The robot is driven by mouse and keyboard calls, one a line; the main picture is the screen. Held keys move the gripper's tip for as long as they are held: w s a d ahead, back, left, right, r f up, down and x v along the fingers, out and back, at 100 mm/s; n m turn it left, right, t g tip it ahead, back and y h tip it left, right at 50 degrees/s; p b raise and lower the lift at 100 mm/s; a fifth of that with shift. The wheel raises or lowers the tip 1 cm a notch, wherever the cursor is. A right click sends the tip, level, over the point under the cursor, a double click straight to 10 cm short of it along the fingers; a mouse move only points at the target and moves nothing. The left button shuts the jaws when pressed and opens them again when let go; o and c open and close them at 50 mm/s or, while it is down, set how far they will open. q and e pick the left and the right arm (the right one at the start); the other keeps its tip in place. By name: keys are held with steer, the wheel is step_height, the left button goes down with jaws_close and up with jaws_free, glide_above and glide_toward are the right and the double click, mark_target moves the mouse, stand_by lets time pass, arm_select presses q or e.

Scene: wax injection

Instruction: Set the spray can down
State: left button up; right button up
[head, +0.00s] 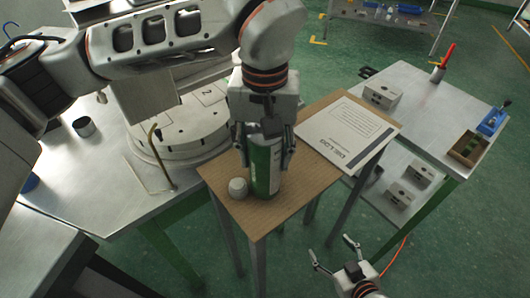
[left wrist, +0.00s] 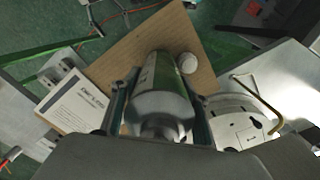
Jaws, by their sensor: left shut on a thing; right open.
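The green spray can (head: 264,172) is upright over the small brown table (head: 225,182), near its front left part. It looks to be at the tabletop, but I cannot tell whether its base touches. My left gripper (head: 265,150) points down and is shut around the upper part of the can. In the left wrist view the can (left wrist: 160,95) sits between the two fingers. A small whitish cap (head: 238,188) stands on the table just left of the can, and it also shows in the left wrist view (left wrist: 187,63). My right gripper (head: 335,257) is open and empty, low at the front right.
A booklet (head: 345,131) lies on the right part of the brown table. A round white machine (head: 180,130) stands on the metal table at left. A metal workbench (head: 425,100) with grey blocks (head: 382,95) and a wooden box (head: 468,148) is at right.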

arm_select(q)
steer(key=o, duration=1.4)
steer(key=shift+f, duration=0.1)
step_height(320, 180, up, 12)
steer(key=shift+r, duration=0.15)
steer(key=shift+s, duration=0.1)
